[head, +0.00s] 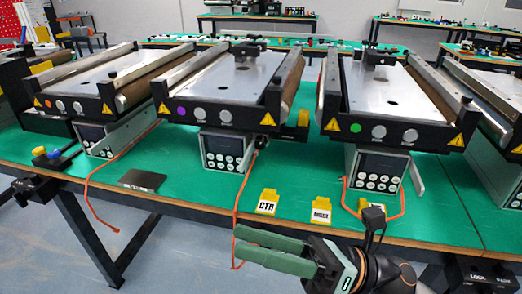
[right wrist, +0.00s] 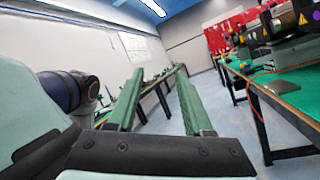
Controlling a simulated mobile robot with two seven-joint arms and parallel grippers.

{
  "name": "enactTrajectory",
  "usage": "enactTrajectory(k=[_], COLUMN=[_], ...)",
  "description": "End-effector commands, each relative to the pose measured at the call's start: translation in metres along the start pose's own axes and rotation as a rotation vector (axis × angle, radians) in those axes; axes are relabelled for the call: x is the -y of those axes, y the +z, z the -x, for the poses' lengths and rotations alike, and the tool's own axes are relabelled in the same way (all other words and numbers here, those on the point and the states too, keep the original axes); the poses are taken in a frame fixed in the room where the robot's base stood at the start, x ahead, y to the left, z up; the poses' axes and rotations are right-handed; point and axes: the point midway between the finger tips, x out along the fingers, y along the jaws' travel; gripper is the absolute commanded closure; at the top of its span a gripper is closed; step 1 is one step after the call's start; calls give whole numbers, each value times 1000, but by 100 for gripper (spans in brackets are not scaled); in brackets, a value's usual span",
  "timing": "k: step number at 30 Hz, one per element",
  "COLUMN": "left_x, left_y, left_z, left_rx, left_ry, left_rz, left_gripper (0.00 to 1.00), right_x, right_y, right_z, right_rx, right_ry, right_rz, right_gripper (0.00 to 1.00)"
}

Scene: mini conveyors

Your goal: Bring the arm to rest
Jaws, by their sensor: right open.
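My right gripper (head: 275,251) is in front of the table's near edge, low in the head view, with its green fingers pointing left. It is open and empty. In the right wrist view its two green fingers (right wrist: 160,100) stand well apart, with only floor and a far table between them.
Several mini conveyors (head: 232,88) stand in a row on the green table (head: 205,184). Yellow blocks (head: 267,202) marked CTR and similar, a dark plate (head: 142,180) and orange cables lie near the front edge. Open floor (head: 190,255) lies in front at left.

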Motion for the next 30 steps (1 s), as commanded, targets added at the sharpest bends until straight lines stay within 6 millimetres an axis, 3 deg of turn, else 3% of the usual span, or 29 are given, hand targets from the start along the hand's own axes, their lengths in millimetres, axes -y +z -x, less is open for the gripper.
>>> enactTrajectory(k=[3,5,8,12,17,22,24,27,30], left_x=[0,0,0,0,0,0,-2,2,11], left_y=[1,2,2,2,2,2,-23,-42,-44], left_z=[0,0,0,0,0,0,24,44,62], left_rx=[3,3,3,3,4,4,9,-4,12], left_ry=[0,0,0,0,0,0,-3,-17,-46], left_rz=[0,0,0,0,0,0,-1,1,10], left_gripper=[100,100,100,100,100,100,100,100,100], right_x=[53,84,132,171,174,139,126,113,99], right_y=[17,14,-15,-86,-188,-295,-259,-239,-221], right_z=[30,55,106,176,238,281,271,269,267], right_rx=[353,530,826,1200,1599,2017,2010,2024,2039], right_ry=[-161,-240,-365,-508,-646,-771,-754,-749,-745], right_rz=[-467,-699,-1074,-1504,-1892,-2209,-2186,-2168,-2152], right_gripper=[49,49,49,49,49,49,49,49,49])
